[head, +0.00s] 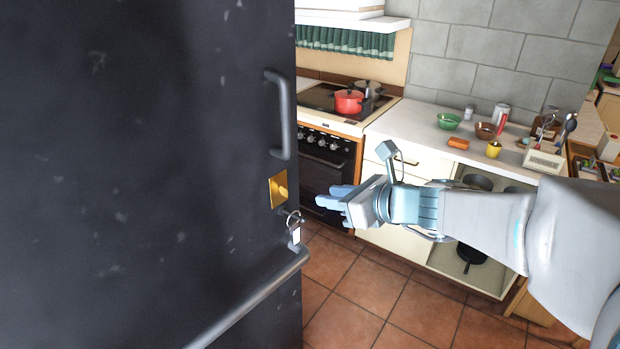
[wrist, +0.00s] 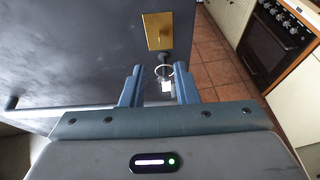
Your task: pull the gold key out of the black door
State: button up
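The black door (head: 140,150) fills the left of the head view. A ring with a pale tag (head: 296,236) hangs below the key. In the wrist view the gold plate (wrist: 158,30) is ahead, and the ring and tag (wrist: 167,86) appear between my fingers. My gripper (head: 322,199) is open, to the right of the key and apart from it in the head view. Its two fingers (wrist: 160,69) point toward the plate and hold nothing.
A vertical door handle (head: 283,115) is above the plate. A long bar (head: 255,297) crosses the door below it. A stove with a red pot (head: 348,101) and a cluttered counter (head: 420,120) stand behind. Tiled floor (head: 370,300) is clear beside the door.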

jog(key=x, duration=1.2)
jog(key=shift+w+a+f+p, duration=0.2)
jog(key=shift+a+f+p, duration=0.05)
jog(key=shift+p, duration=0.15)
grip_shut()
jog(key=shift+s+d, duration=0.15)
jog(key=shift+s+d, duration=1.05)
jog(key=s+d, duration=0.5)
dwell(0.5)
